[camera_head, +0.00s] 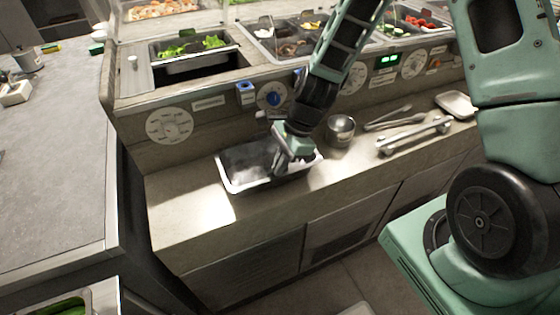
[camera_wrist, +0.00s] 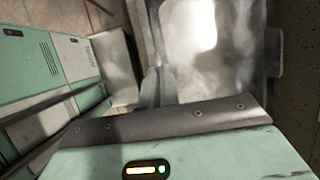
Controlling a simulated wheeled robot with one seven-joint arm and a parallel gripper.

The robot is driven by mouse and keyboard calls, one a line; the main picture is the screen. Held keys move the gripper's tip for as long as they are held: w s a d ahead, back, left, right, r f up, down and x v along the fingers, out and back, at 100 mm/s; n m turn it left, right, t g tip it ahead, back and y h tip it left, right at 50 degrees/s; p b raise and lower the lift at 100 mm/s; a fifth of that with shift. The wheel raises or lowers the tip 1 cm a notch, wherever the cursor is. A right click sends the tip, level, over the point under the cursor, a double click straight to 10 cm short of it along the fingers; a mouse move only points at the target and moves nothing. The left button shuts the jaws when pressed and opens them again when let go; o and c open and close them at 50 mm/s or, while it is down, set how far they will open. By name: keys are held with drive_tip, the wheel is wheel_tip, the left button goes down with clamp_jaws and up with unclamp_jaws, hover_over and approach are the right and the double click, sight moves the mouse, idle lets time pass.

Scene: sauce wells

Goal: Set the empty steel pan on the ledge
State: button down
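The empty steel pan (camera_head: 240,168) is at the ledge (camera_head: 175,205), below the sauce-well counter, and looks roughly level. I cannot tell whether its base touches the ledge or hangs just above it. My gripper (camera_head: 281,163) is at the pan's right part, reaching down from above. In the wrist view, the fingertips (camera_wrist: 158,86) are close together with the rim of the pan (camera_wrist: 215,75) running in between them, so the gripper looks shut on the rim. The pan's inside is bare and shiny; its right end is partly hidden by my gripper.
A round steel pot (camera_head: 340,130) stands on the ledge just right of the pan. Tongs (camera_head: 388,118), a steel bar-shaped utensil (camera_head: 415,134) and a small tray (camera_head: 457,105) lie farther right. The ledge left of the pan is clear. A well with greens (camera_head: 190,48) is above.

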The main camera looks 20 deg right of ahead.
drive_tip(key=shift+f, duration=0.4)
idle(0.8)
drive_tip(key=c, duration=1.6)
unclamp_jaws()
drive_tip(key=shift+o, duration=0.2)
drive_tip(key=v, duration=1.7)
drive_tip(key=shift+d+r, duration=0.15)
